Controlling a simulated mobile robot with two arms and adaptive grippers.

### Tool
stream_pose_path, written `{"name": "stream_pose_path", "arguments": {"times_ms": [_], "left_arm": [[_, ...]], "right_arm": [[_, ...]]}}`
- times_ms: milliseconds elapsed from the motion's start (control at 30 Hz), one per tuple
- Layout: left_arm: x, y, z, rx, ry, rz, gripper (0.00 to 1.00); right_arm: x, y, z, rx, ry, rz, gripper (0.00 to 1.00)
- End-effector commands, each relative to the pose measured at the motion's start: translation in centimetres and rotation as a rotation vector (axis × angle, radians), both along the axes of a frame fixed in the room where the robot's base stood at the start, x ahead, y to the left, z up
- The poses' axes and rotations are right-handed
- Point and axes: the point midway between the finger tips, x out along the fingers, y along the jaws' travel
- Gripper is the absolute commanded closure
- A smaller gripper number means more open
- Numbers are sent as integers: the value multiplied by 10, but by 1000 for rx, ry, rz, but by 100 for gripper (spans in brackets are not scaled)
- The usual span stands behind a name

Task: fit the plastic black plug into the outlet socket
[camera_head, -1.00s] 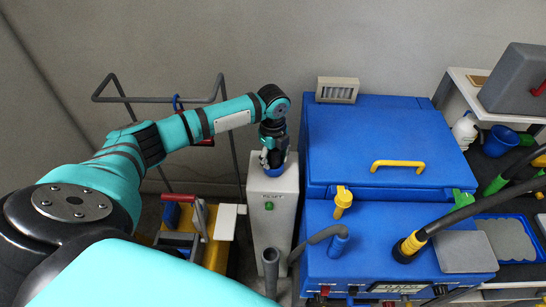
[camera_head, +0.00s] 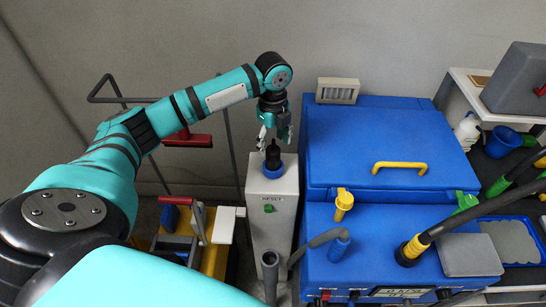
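The black plug (camera_head: 272,154) stands upright in the blue round socket (camera_head: 273,170) on top of a white box (camera_head: 272,222) marked RESET. How deep it sits in the socket is hard to tell. My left gripper (camera_head: 274,141) is just above the plug, pointing down. Its fingers are spread, one to each side of the plug's top, and seem apart from it. My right gripper is not in view.
A big blue machine (camera_head: 385,150) with a yellow handle stands close to the right of the box. A grey pipe (camera_head: 270,275) rises in front of the box. A yellow cart (camera_head: 215,250) and grey rail frame (camera_head: 228,150) are to the left. The wall is behind.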

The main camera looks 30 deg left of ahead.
Motion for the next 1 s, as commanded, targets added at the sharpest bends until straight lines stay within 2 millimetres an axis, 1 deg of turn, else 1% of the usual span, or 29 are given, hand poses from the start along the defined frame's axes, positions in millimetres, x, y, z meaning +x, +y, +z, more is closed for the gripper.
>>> {"name": "stream_pose_path", "arguments": {"times_ms": [100, 200, 300, 467, 1000], "left_arm": [[1, 0, 22, 0, -5, -1, 38], [1, 0, 35, 0, -4, 0, 38], [0, 0, 42, 1, -1, 0, 38], [0, 0, 47, 1, -2, 0, 38], [0, 0, 46, 1, -2, 1, 38]], "right_arm": [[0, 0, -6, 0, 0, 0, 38], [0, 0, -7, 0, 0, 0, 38], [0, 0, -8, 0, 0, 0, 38], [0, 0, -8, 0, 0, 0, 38], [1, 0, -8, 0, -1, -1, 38]]}}
